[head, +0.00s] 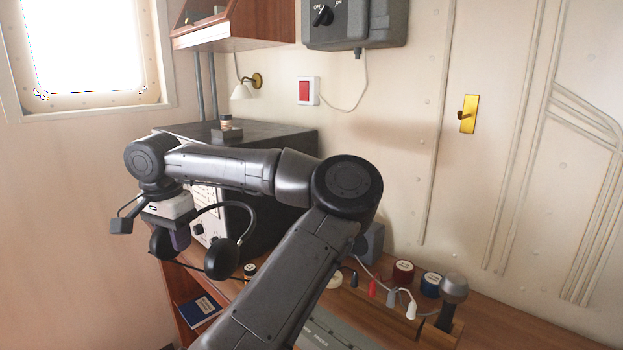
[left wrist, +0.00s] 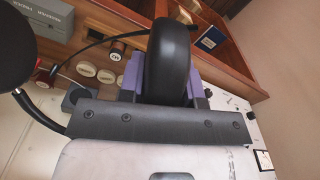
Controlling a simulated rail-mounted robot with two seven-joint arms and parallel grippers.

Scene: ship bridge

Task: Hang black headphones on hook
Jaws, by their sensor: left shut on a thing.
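The black headphones (head: 222,259) hang from my left gripper (head: 176,240) in front of the dark box on the desk. In the left wrist view, the purple fingers of my left gripper (left wrist: 168,85) are shut on one ear cup (left wrist: 172,58) of the headphones. The other ear cup hangs free, to the right in the head view, with the thin headband arching between them. The brass hook (head: 468,114) is on a plate on the back wall, empty, far to the right of the headphones. My right gripper is not in view.
A dark box (head: 280,140) stands on the desk behind my arm. A wooden shelf (head: 235,25) and a grey switch box (head: 355,22) are above. Several small levers and a round-headed handle (head: 453,290) stand on the desk below the hook. The wall around the hook is clear.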

